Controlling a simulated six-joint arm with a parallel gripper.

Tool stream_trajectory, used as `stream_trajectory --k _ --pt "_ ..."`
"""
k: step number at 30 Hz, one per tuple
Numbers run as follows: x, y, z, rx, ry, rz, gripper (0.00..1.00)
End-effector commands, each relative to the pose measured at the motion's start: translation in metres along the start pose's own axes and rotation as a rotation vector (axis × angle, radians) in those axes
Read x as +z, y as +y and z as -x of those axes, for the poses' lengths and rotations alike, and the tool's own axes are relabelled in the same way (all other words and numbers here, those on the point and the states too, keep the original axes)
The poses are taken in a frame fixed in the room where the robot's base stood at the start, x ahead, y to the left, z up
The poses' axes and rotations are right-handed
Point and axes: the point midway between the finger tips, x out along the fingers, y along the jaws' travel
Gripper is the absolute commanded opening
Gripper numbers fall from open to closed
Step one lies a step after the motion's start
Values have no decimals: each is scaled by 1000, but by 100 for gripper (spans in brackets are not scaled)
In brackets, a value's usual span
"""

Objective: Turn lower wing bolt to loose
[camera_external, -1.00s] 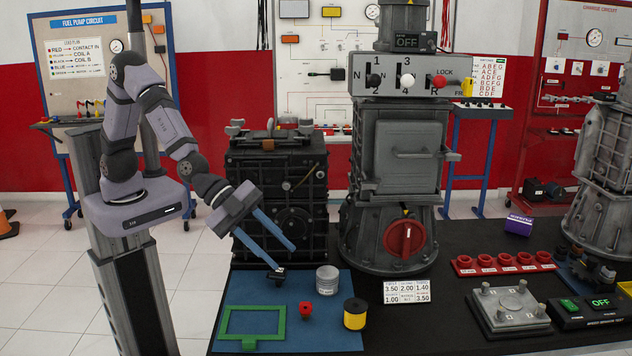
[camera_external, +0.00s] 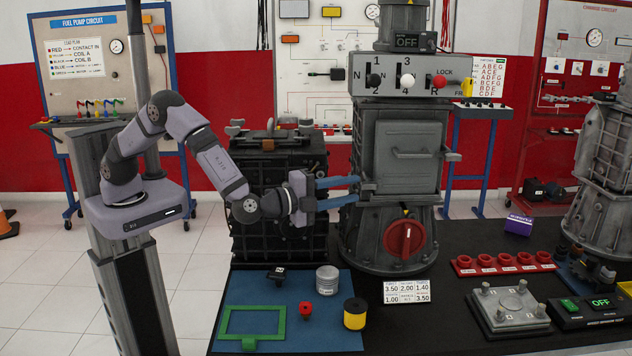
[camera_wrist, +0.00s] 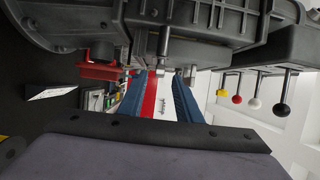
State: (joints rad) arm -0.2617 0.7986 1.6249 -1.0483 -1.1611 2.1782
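The lower wing bolt (camera_external: 368,187) sticks out at the lower left of the grey machine's door (camera_external: 408,150). It shows in the wrist view (camera_wrist: 163,45) as a grey stem just above the gap between my fingers. A second wing bolt (camera_external: 450,155) sits higher on the door's right side and appears farther back in the wrist view (camera_wrist: 190,74). My gripper (camera_external: 357,190) is level, with its two blue fingers apart and their tips beside the lower bolt. In the wrist view my gripper (camera_wrist: 160,82) shows nothing gripped. Whether a finger touches the bolt cannot be told.
A red rotary knob (camera_external: 404,238) sits below the door. Coloured shift knobs (camera_external: 407,82) are above it. A blue mat (camera_external: 270,290) holds a green frame, cans and a small black part (camera_external: 277,274).

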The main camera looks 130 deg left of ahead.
Motion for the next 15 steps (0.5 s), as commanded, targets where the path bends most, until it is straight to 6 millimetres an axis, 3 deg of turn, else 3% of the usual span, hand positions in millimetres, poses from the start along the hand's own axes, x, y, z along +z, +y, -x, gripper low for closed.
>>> stream_trajectory --k 15 --pt "0 -1 -57 1 1 0 31"
